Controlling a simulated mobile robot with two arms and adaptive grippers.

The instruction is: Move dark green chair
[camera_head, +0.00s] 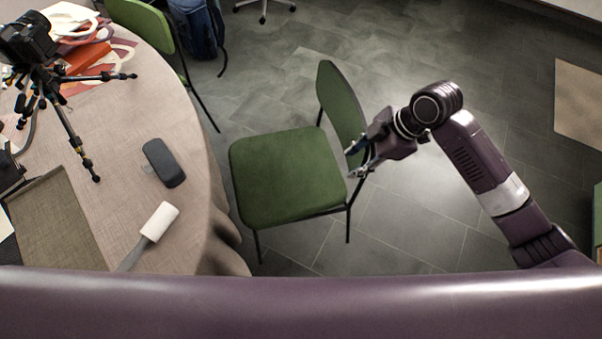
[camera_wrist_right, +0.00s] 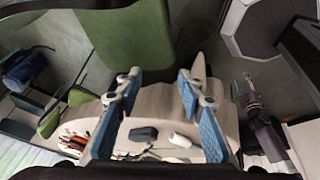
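The dark green chair (camera_head: 285,175) stands upright on the floor right of the round table, its seat toward the table and its backrest (camera_head: 341,110) on the right. My right gripper (camera_head: 356,160) is open beside the near end of the backrest; whether it touches is unclear. In the right wrist view its two blue-padded fingers (camera_wrist_right: 158,95) are wide apart with nothing gripped between them. A large green chair surface (camera_wrist_right: 130,40) fills the upper left centre there. My left gripper is outside the head view; a dark arm, likely mine, shows small at the right of the wrist view.
The round table (camera_head: 190,120) holds a camera tripod (camera_head: 60,100), a dark case (camera_head: 163,163) and a lint roller (camera_head: 160,222). A lighter green chair (camera_head: 145,25) and a blue backpack (camera_head: 200,25) stand behind. Floor right of the chair is mostly clear.

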